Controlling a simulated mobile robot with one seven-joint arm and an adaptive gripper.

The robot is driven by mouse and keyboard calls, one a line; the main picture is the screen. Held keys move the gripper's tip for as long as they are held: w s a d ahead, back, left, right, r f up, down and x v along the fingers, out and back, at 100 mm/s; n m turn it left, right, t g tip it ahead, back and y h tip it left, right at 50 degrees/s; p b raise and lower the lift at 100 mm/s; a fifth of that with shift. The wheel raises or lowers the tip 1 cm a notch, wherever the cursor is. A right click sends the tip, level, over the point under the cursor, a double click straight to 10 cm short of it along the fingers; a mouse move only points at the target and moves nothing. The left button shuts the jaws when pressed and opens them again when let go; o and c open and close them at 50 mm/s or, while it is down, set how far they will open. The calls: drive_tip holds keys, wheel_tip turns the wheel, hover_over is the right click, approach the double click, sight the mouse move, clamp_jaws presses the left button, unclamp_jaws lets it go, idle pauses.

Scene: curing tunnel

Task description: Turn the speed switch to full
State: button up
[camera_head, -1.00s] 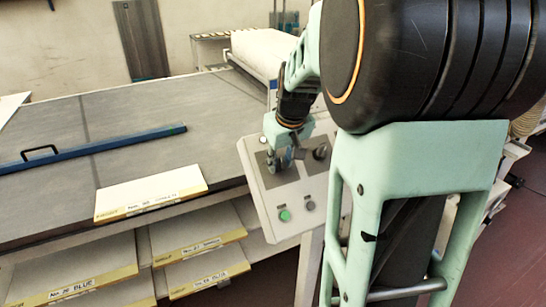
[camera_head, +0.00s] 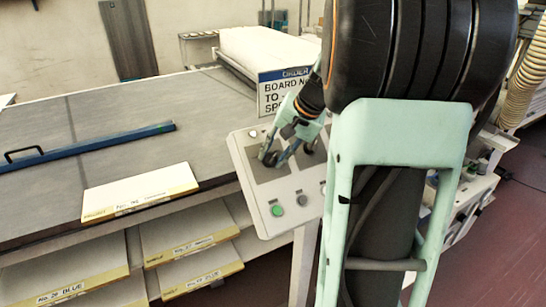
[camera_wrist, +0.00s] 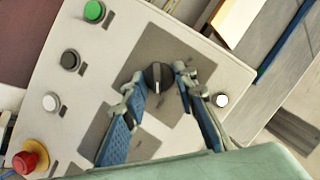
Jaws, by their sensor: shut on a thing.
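The control panel (camera_head: 248,200) is a tilted, light box at the table's right end. In the wrist view, a black rotary switch (camera_wrist: 157,72) with a white pointer line sits on a dark grey plate (camera_wrist: 180,45). The pointer line runs toward the bottom of that picture. My gripper (camera_wrist: 160,84) is shut on this switch, one blue-padded finger on each side. In the head view my gripper (camera_head: 270,157) is at the panel's left plate and mostly hides the switch. No label or scale is readable.
The panel also has a green button (camera_wrist: 94,11), a black button (camera_wrist: 70,59), a white button (camera_wrist: 51,102) and a red mushroom button (camera_wrist: 30,158). A white lamp (camera_wrist: 221,100) is near my finger. A blue-and-white sign (camera_head: 283,90) stands behind the panel. Boards lie left.

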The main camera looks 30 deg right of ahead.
drive_tip(key=shift+m, duration=0.5)
drive_tip(key=o, duration=1.2)
drive_tip(key=shift+c, duration=0.2)
drive_tip(key=v, duration=1.2)
drive_tip(key=shift+s+d, duration=0.2)
drive_tip(key=shift+d, duration=0.05)
drive_tip(key=shift+f, duration=0.15)
